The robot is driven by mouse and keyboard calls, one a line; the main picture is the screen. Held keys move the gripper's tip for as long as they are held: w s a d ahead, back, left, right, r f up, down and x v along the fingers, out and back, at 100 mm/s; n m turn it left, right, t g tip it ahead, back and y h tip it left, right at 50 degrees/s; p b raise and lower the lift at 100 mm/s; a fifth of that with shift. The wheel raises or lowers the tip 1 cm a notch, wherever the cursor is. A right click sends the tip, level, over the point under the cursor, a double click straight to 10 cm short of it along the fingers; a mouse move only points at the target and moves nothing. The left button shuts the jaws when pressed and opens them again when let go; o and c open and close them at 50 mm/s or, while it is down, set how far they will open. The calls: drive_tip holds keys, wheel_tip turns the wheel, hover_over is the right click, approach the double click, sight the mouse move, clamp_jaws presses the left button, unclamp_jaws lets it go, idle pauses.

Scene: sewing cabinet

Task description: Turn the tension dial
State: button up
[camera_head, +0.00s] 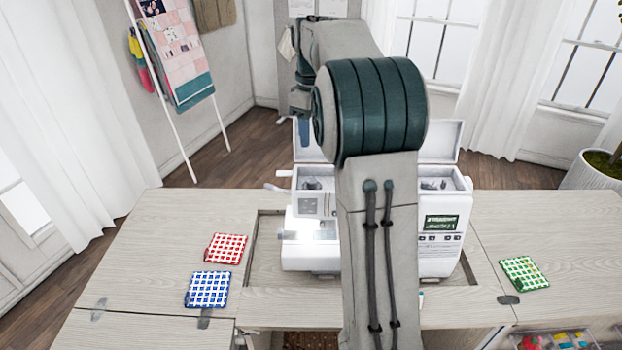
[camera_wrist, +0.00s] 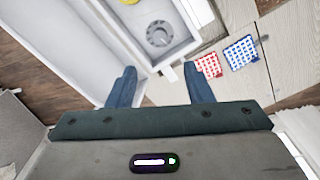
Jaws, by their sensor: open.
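The white sewing machine (camera_head: 440,262) stands in the cabinet's cut-out, its top lid raised, partly hidden behind my arm. A round grey dial (camera_wrist: 160,34), which looks like the tension dial, sits in a recess in its top in the wrist view. In the head view my arm covers much of the machine, and I cannot clearly make out the dial there. My gripper (camera_wrist: 160,82) is open and empty, its two blue fingers apart. In the wrist view the dial lies beyond the fingertips, roughly between them, not touching. One blue finger shows in the head view (camera_head: 304,132).
The wooden cabinet top (camera_head: 150,260) carries a red checked cloth (camera_head: 226,248), a blue checked cloth (camera_head: 208,289) and a green checked cloth (camera_head: 524,273). The raised lid (camera_head: 446,140) stands behind the machine, close to my gripper. A plant pot (camera_head: 594,176) is at right.

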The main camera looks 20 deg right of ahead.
sight(312, 180)
wheel_tip(312, 180, down, 14)
drive_tip(key=shift+r, duration=0.15)
idle(0.3)
drive_tip(key=c, duration=1)
